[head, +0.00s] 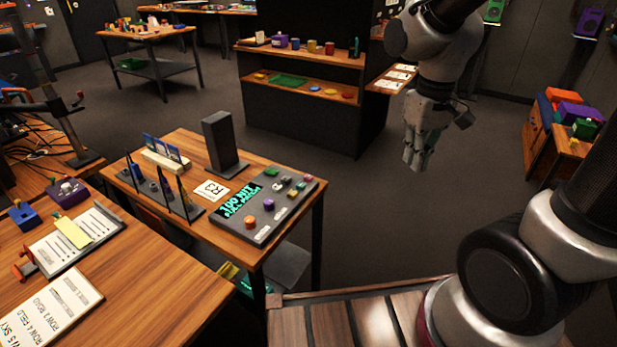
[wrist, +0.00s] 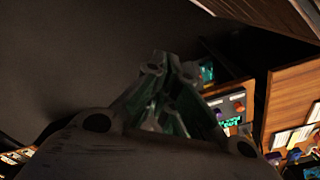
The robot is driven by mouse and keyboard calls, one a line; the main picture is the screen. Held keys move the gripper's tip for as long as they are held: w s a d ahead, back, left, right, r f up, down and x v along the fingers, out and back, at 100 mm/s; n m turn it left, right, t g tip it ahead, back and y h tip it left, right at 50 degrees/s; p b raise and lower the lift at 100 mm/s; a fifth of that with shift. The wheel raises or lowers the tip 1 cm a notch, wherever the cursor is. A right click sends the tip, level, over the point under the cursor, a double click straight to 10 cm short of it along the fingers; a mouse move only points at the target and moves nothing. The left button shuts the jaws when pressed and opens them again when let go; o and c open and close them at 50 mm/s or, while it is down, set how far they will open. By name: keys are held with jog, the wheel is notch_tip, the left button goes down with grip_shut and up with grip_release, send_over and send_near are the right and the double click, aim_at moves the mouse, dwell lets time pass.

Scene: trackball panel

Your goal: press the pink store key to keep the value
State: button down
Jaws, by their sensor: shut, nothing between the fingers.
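The grey trackball panel (head: 262,230) lies on a small wooden table in the head view. It carries a lit cyan display (head: 240,200), an orange ball or knob (head: 250,222), a purple one (head: 268,204) and several small keys. A small pinkish key (head: 301,186) appears near the panel's right end; its label is too small to read. My gripper (head: 414,160) hangs in the air to the right of the panel, well apart from it, pointing down. It is shut and empty. In the wrist view my gripper (wrist: 168,68) shows closed fingers, with part of the panel (wrist: 228,105) behind them.
A dark upright box (head: 220,143), an R3 card (head: 210,190) and a rack with upright rods (head: 165,195) share the panel's table. A bench with clipboards (head: 75,240) is at left. A dark shelf unit (head: 310,120) stands behind. Open floor lies below my gripper.

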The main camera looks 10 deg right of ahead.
jog(key=w+a+f+t, duration=0.2)
jog(key=w+a+f, duration=0.7)
jog(key=w+f, duration=0.2)
notch_tip(320, 180, up, 2)
jog(key=m+t+y, duration=0.4)
jog(key=m+t, duration=0.2)
send_over(308, 178)
jog(key=w+d, duration=0.1)
jog(key=shift+w, duration=0.15)
jog(key=shift+d, duration=0.1)
jog(key=shift+f, duration=4.4)
jog(key=shift+f, duration=0.4)
